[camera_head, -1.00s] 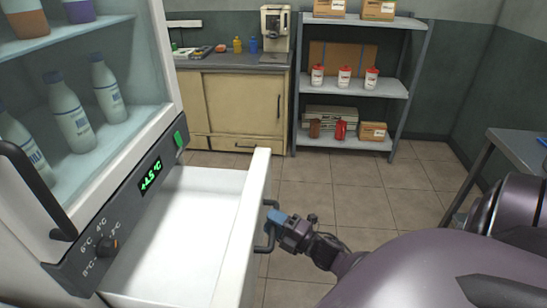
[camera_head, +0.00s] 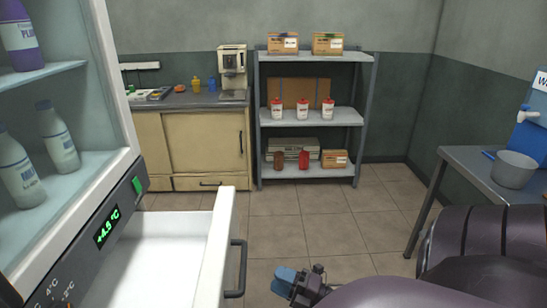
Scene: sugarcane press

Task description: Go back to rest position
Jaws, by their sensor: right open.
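My right gripper (camera_head: 296,283) is at the bottom centre, to the right of the drawer and apart from its handle. It is open and nothing shows between its blue-tipped fingers. The white drawer (camera_head: 222,232) of the fridge is pulled out and looks empty inside. Its dark handle (camera_head: 238,268) faces right, with a clear gap to the gripper. My left gripper is not in view.
The glass-fronted fridge (camera_head: 118,200) with bottles stands at left. A metal table (camera_head: 462,170) with a grey pot (camera_head: 514,169) is at right. A shelf rack (camera_head: 308,115) and a wooden cabinet (camera_head: 200,148) stand at the back. Tiled floor between is clear.

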